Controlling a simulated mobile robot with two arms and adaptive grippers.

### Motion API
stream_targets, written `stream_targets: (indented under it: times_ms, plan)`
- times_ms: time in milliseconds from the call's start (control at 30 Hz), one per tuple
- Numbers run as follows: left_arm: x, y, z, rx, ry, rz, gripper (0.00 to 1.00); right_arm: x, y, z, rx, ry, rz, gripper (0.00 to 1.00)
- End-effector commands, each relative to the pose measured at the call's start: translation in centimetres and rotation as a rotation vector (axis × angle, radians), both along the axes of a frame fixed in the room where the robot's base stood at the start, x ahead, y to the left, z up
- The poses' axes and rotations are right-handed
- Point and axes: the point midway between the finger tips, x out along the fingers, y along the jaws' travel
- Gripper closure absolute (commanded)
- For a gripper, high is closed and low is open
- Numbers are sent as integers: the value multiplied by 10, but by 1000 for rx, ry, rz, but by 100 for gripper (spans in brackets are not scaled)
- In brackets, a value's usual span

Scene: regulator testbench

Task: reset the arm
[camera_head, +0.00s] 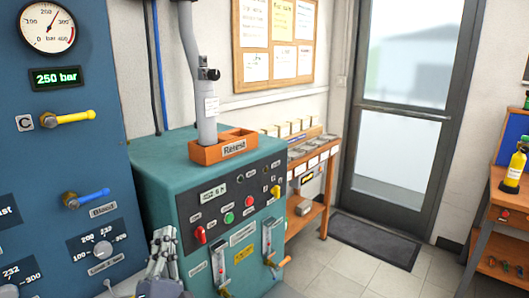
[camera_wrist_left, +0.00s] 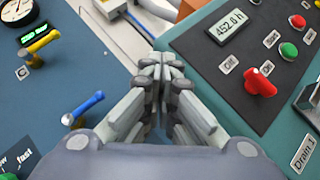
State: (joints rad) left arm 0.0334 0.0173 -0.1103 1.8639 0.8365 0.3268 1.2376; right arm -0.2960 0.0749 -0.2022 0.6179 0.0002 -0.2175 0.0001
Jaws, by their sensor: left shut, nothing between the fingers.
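My left gripper (camera_head: 164,243) is at the bottom of the head view, in front of the teal machine's left edge. In the left wrist view (camera_wrist_left: 160,75) its grey fingers are together and empty. It is apart from the red knob (camera_head: 200,234) on the machine's panel, which shows to its right in the wrist view (camera_wrist_left: 260,82). The blue-handled valve (camera_head: 86,197) and the yellow-handled valve (camera_head: 68,118) on the blue panel are to its left. My right gripper is not in view.
The teal machine (camera_head: 165,160) carries an orange Retest tray (camera_head: 208,153) and a grey column. A wooden rack (camera_head: 310,215) stands behind it. A work table (camera_head: 510,196) with a yellow bottle (camera_head: 515,170) is at the right. The tiled floor before the door (camera_head: 400,110) is free apart from a mat (camera_head: 375,240).

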Motion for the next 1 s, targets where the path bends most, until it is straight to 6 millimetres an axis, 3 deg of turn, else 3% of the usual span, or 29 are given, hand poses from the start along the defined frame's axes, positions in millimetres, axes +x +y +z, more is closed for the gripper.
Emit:
stream_targets:
  times_ms: [100,200,433,567,700,800,1000]
  plan:
    - [-9,-39,-30,295,153,-53,100,-3,0,1,0,5,0,100]
    - [-22,-67,-62,548,272,-100,100,-4,0,2,-1,7,-1,100]
    - [-75,-101,-151,1131,522,-236,100,-3,-5,2,-6,6,-2,100]
    - [-119,-101,-201,1447,651,-344,100,-3,-5,2,-6,6,-2,100]
    - [-175,-86,-247,1761,778,-488,100,-3,-6,2,-7,5,-2,100]
    - [-214,-71,-268,1935,848,-596,100,-3,-6,2,-7,5,-2,100]
    - [-277,-42,-290,2169,949,-797,100,-3,-6,3,-7,4,-1,100]
